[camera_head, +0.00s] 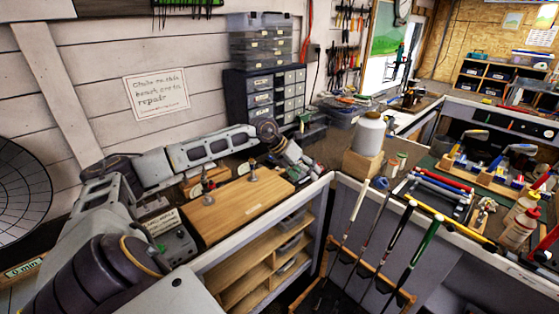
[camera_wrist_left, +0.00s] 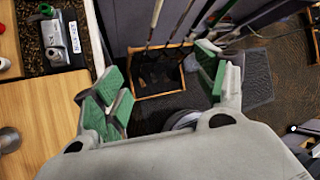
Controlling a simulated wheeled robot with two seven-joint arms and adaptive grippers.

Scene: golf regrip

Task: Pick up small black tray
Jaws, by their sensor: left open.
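My left arm reaches in from the left over the bench in the head view. Its gripper (camera_head: 304,165) is near the bench's front edge, right of the wooden board. In the left wrist view my left gripper (camera_wrist_left: 160,95) is open and empty, its green-padded fingers wide apart. A small dark tray-like holder (camera_wrist_left: 58,42) with a white label and a silvery item shows at upper left of the wrist view, apart from the fingers. I cannot tell for sure whether it is the small black tray. My right gripper is not in view.
A wooden board (camera_head: 235,203) with small clamps lies on the bench. A white jar (camera_head: 369,133) stands on a wooden block (camera_head: 362,166). Golf clubs (camera_head: 424,246) lean in a wooden rack (camera_wrist_left: 163,94) below. A drawer cabinet (camera_head: 262,95) stands behind my arm.

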